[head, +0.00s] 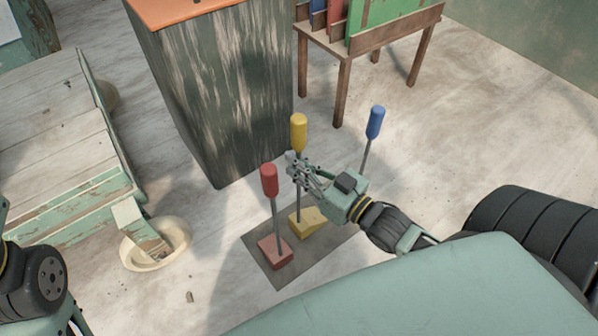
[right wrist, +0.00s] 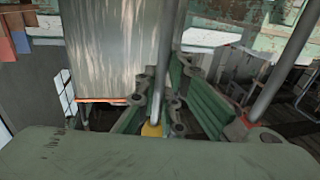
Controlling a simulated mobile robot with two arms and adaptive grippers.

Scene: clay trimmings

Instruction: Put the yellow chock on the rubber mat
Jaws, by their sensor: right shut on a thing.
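The yellow chock (head: 307,222) is a wedge with an upright rod and a yellow handle (head: 299,132). In the head view its wedge appears on or just over the dark rubber mat (head: 268,275); I cannot tell if it touches. My right gripper (head: 297,168) is shut on its rod, below the handle. My left gripper is not in view.
A red chock (head: 275,253) with a red handle stands on the mat's left part. A blue-handled rod (head: 375,122) rises behind my right arm, its base hidden. A weathered cabinet (head: 225,95), a wooden rack (head: 345,45) and a cart (head: 60,150) stand around. Floor shows between them.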

